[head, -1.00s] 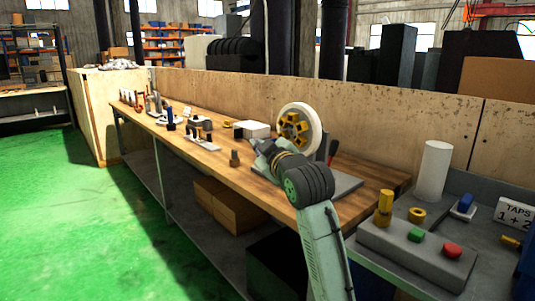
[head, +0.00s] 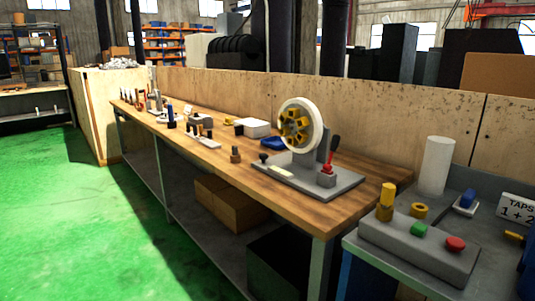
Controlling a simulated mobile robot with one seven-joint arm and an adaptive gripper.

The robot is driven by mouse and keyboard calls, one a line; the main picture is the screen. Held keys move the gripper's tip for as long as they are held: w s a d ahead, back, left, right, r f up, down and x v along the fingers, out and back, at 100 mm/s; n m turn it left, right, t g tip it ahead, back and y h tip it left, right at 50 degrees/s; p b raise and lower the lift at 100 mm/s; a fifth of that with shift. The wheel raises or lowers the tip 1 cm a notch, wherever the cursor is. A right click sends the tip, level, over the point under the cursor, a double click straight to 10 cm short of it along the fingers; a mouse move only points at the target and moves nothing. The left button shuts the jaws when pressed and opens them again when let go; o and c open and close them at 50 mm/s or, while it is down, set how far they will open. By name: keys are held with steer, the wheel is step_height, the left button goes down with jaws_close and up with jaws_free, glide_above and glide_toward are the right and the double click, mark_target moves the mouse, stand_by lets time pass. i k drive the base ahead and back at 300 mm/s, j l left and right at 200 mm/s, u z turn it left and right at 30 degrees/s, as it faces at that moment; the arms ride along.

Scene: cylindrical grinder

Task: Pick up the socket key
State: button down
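I cannot single out the socket key for certain in the head view. Several small upright tools (head: 200,131) stand in a light holder midway along the wooden bench, and more stand at its far end, too small to identify. A short brown peg-like piece (head: 235,154) stands alone near the bench's front edge. The wheel fixture (head: 301,125) has a white ring with yellow segments inside and stands on a grey base plate (head: 345,184). My gripper is not in view.
The wooden bench (head: 270,188) runs along a plywood wall. A blue tray (head: 272,143) and a white box (head: 257,128) lie behind the peg. At right, a grey control box (head: 440,262) has green and red buttons beside a white cylinder (head: 435,166). Green floor lies free at left.

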mark_target(388, 191)
steer(key=l+u, duration=0.15)
steer(key=l, duration=1.75)
